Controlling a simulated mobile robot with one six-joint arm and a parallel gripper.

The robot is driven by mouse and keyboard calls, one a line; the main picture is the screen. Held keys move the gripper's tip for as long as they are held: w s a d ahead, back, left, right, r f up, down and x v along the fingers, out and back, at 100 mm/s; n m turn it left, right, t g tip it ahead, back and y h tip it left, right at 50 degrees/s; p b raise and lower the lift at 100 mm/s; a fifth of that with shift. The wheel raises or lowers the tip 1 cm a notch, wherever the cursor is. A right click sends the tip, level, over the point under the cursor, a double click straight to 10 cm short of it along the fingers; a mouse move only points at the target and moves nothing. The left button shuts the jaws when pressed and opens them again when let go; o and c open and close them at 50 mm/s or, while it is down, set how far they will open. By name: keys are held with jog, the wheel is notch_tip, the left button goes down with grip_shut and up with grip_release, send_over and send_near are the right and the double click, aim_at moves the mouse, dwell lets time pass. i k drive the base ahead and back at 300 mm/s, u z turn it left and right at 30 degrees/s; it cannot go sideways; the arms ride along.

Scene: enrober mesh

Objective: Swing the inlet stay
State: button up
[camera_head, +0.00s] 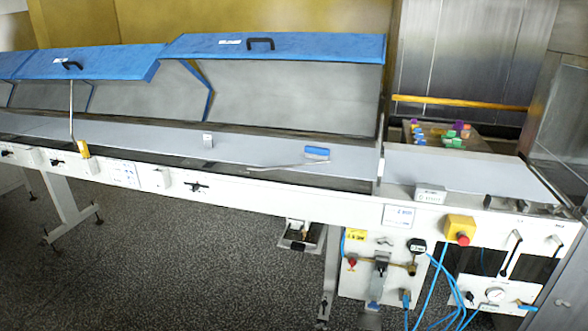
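A thin metal rod (285,165) lies almost flat along the front edge of the long conveyor bed, below the right raised blue cover (330,47). A blue piece (317,152) sits at or beside its right end; I cannot tell whether they are joined. Another thin rod (71,112) stands upright under the left raised blue cover (95,62), with a yellow piece (84,149) near its foot. Neither rod carries a readable name, so I cannot tell which is the inlet stay. My gripper is not in view.
The grey belt (240,148) runs the machine's length, with a small white block (208,141) on it. A yellow box with a red button (460,230) and blue hoses (450,275) are at the front right. Colored blocks stand on a table (480,144) behind. The front floor is clear.

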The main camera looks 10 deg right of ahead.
aim_at(317, 163)
jog(key=u, duration=0.1)
jog(key=i, duration=0.95)
jog(key=z, duration=1.35)
jog(key=k, duration=0.15)
jog(key=u, duration=3.25)
